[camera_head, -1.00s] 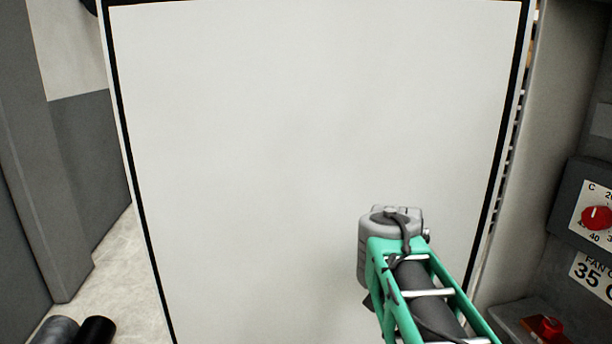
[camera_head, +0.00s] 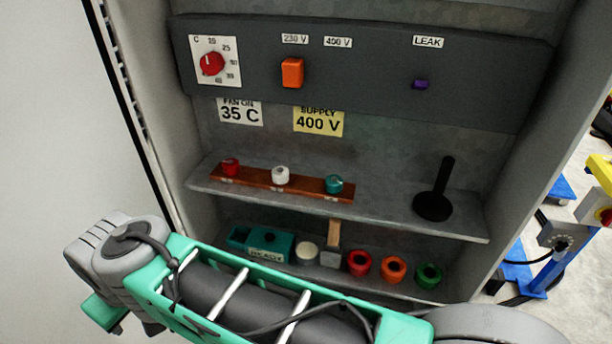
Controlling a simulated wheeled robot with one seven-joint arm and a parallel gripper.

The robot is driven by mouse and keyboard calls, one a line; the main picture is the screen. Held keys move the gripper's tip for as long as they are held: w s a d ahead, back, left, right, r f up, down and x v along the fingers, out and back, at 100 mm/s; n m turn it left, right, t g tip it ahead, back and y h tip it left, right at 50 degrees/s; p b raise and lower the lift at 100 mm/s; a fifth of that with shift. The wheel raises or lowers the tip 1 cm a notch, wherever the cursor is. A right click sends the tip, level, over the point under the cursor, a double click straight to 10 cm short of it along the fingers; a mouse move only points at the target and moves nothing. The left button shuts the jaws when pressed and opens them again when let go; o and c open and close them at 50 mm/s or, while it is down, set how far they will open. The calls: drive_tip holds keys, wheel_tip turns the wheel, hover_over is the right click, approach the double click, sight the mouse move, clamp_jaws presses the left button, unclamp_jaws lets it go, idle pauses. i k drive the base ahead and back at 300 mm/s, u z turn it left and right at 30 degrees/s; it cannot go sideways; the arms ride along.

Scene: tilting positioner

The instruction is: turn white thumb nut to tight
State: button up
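The white thumb nut (camera_head: 280,175) sits on a long reddish-brown strip (camera_head: 306,187) on the upper shelf of the open cabinet. It stands between a red thumb nut (camera_head: 230,167) on its left and a teal thumb nut (camera_head: 333,184) on its right. Small pale labels are on the strip's front below the nuts, too small to read. My green and grey arm crosses the lower left of the view, in front of the lower shelf. I cannot see my gripper's fingers.
A dark panel (camera_head: 370,75) with a red dial, an orange switch and a purple button is above. A black handled disc (camera_head: 433,205) stands on the shelf (camera_head: 390,217) at right. The lower shelf holds a teal box (camera_head: 272,245) and red, orange and green rings. The white door (camera_head: 60,120) is at left.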

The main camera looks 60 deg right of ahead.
sight(280, 175)
drive_tip(key=z, duration=1.8)
drive_tip(key=k, duration=1.3)
drive_tip(key=u, duration=0.8)
drive_tip(key=i, duration=1.6)
drive_tip(key=z, duration=0.45)
